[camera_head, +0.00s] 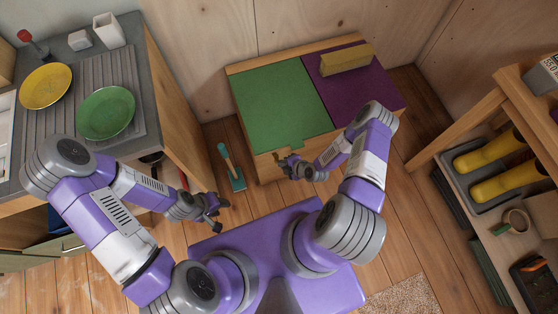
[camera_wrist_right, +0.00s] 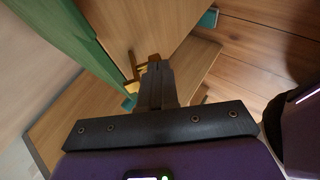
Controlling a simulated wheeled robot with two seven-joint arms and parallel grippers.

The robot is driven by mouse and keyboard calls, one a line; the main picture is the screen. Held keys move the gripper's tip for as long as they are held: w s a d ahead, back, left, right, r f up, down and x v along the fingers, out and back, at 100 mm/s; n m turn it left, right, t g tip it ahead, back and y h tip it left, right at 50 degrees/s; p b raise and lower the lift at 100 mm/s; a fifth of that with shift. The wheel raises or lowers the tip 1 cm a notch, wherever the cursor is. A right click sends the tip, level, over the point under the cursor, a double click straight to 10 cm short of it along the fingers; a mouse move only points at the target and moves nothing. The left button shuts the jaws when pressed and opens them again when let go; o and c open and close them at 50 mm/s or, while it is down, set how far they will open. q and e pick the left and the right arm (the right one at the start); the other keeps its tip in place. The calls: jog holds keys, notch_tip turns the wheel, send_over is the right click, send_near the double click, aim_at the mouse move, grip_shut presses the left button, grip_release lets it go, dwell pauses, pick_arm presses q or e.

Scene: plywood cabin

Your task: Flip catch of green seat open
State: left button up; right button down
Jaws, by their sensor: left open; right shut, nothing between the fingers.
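The green seat (camera_head: 278,105) is the left lid of a wooden bench by the back wall. It looks closed, lying flat. In the right wrist view the green lid edge (camera_wrist_right: 80,38) runs along the upper left. A brass catch (camera_wrist_right: 132,87) shows on the wooden front just beside my right gripper (camera_wrist_right: 155,68). The fingers are shut with nothing between them and partly hide the catch; I cannot tell whether they touch it. In the head view my right gripper (camera_head: 285,163) is at the bench's front edge. My left gripper (camera_head: 214,218) is open and empty, low beside the left counter.
A purple seat (camera_head: 355,90) with a yellow bolster (camera_head: 346,60) adjoins on the right. A teal-handled brush (camera_head: 231,168) is on the floor left of the bench. The counter (camera_head: 150,60) with plates stands left, a wooden shelf (camera_head: 480,110) right.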

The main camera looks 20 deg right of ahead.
jog(key=shift+w+r, duration=0.3)
jog(key=shift+w, duration=0.45)
jog(key=s+f+p+v, duration=0.2)
jog(key=p+v, duration=0.3)
jog(key=v, duration=0.8)
jog(key=shift+s+d+r, duration=0.15)
jog(key=shift+s+r, duration=0.1)
jog(key=shift+s, duration=0.2)
